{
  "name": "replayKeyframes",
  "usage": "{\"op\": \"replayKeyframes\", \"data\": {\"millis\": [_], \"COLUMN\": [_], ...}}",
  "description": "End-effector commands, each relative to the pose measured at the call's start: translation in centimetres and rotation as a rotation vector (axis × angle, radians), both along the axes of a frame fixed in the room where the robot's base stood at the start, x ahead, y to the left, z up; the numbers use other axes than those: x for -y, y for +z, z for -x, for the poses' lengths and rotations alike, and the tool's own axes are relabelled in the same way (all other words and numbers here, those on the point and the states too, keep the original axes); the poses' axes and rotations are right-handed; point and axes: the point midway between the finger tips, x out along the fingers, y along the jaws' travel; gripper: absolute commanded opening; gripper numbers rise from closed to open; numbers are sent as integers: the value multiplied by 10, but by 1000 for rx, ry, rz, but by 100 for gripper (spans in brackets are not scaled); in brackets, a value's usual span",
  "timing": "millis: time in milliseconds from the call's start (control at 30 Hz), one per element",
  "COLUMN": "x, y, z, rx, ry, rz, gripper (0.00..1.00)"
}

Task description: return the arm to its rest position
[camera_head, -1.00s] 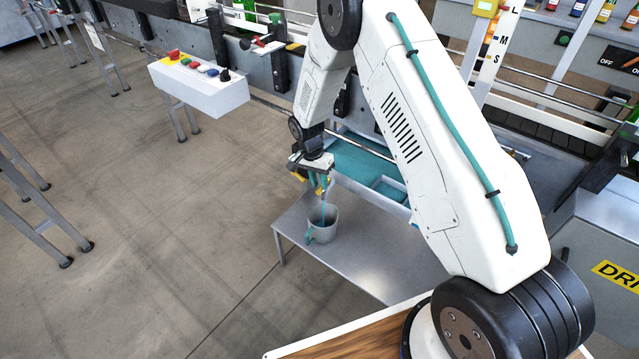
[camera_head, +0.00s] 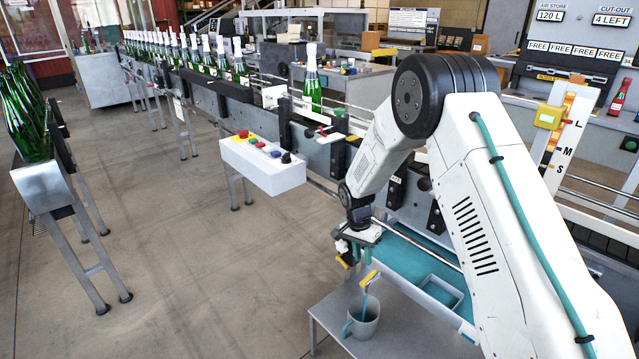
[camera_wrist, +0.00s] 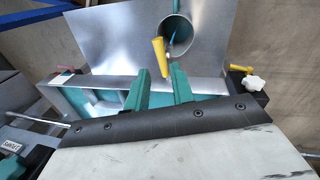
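My gripper (camera_head: 362,256) hangs above a small metal table, its teal fingers pointing down. In the wrist view the two fingers (camera_wrist: 160,88) stand apart with nothing held between them. A grey mug (camera_head: 362,325) with a teal handle stands on the table below; it also shows in the wrist view (camera_wrist: 187,30). A tool with a yellow handle (camera_head: 369,280) and a thin teal-blue shaft stands tilted in the mug. Its handle (camera_wrist: 158,52) lies just beyond the fingertips in the wrist view, apart from them. My arm is bent, its elbow high.
A teal-lined tray (camera_head: 415,262) runs along the machine beside my gripper. A white button box (camera_head: 262,165) juts out to the left. A green bottle (camera_head: 312,90) stands on the conveyor. Green bottles (camera_head: 22,120) fill a rack far left. The floor between is open.

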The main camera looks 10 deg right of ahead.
Motion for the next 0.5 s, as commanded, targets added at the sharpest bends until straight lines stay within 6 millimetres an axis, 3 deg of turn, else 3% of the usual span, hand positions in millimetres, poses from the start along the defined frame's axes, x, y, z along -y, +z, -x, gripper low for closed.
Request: {"op": "replayKeyframes", "data": {"millis": [133,233,500], "x": [1,3,9], "y": [-1,-3,78], "z": [8,42,102], "rx": [-45,-146,-237], "ry": [91,201,420], "rz": [-12,-36,-113], "gripper": [24,24,24]}}
